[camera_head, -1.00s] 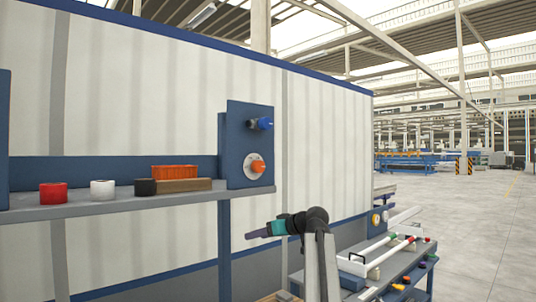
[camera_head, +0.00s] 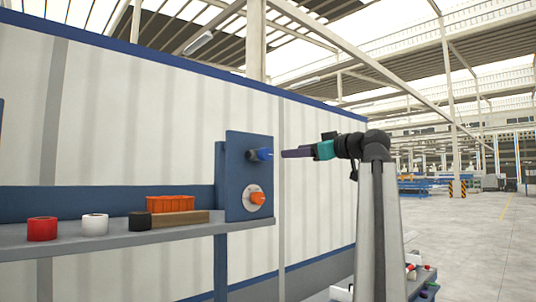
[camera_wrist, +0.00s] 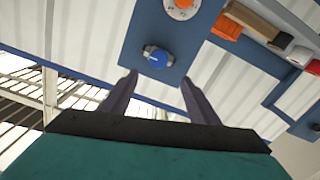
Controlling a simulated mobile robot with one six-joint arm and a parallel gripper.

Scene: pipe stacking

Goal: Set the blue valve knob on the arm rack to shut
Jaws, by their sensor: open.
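The blue valve knob (camera_head: 264,154) sits near the top of a dark blue panel (camera_head: 236,180) at the end of the rack. It also shows in the wrist view (camera_wrist: 158,58), round, with a white pointer line on its face. My gripper (camera_head: 284,154) is level with the knob and just to its right in the head view, apart from it. In the wrist view, my gripper's two fingers (camera_wrist: 158,78) are spread and empty, with the knob ahead between their tips. An orange knob (camera_head: 257,198) on a pale round dial is mounted below the blue one.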

